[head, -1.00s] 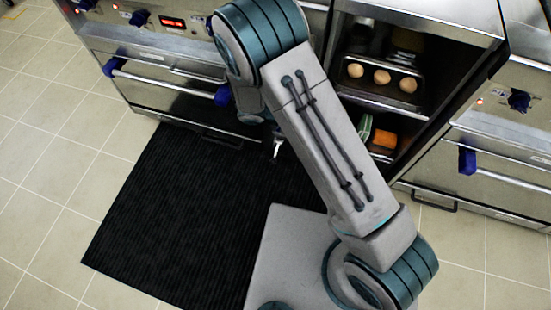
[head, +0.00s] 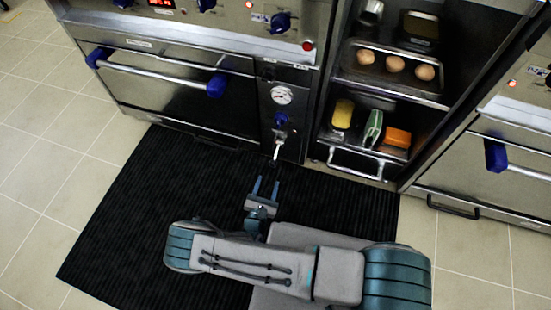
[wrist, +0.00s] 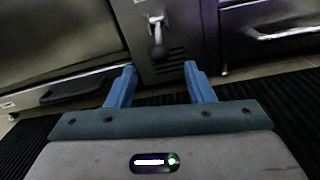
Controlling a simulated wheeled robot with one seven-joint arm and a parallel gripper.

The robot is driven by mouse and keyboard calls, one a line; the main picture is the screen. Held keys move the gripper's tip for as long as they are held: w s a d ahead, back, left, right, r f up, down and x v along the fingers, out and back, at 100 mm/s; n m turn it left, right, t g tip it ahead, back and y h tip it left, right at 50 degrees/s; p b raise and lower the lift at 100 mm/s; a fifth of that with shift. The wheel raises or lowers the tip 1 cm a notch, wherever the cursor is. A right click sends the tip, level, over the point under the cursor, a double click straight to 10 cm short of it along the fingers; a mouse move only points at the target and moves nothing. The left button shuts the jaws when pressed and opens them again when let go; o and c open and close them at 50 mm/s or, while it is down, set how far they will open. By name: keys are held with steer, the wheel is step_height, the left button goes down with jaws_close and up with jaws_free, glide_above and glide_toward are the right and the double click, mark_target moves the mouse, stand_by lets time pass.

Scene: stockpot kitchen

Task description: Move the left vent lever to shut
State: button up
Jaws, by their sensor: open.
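A small vent lever with a pale metal handle (head: 278,149) is on the narrow steel panel between the left oven and the open shelves, under a round gauge and a blue fitting. The handle points down. It also shows in the wrist view as a grey lever (wrist: 157,40), hanging near the panel's middle. My gripper (head: 265,184) is open and empty, its two blue fingers pointing at the panel. In the wrist view my gripper (wrist: 159,70) has the lever ahead, between and beyond the fingertips, not touching them. The lever's label is too small to read.
The left oven (head: 170,95) has a long bar handle with blue ends. Open shelves (head: 400,88) to the right hold a tray of round items, a green thing and an orange block. A black mat (head: 140,220) covers the floor in front. Another oven (head: 510,180) stands at right.

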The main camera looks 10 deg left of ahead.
mark_target(274, 159)
steer(key=w+b, duration=0.1)
steer(key=w, duration=0.3)
steer(key=w+b, duration=0.2)
steer(key=w, duration=0.3)
steer(key=w+b, duration=0.1)
steer(key=w, duration=0.3)
steer(key=shift+w+a+f, duration=0.1)
steer(key=shift+w+f, duration=0.15)
steer(key=shift+w, duration=0.1)
jaws_close()
steer(key=shift+r, duration=0.1)
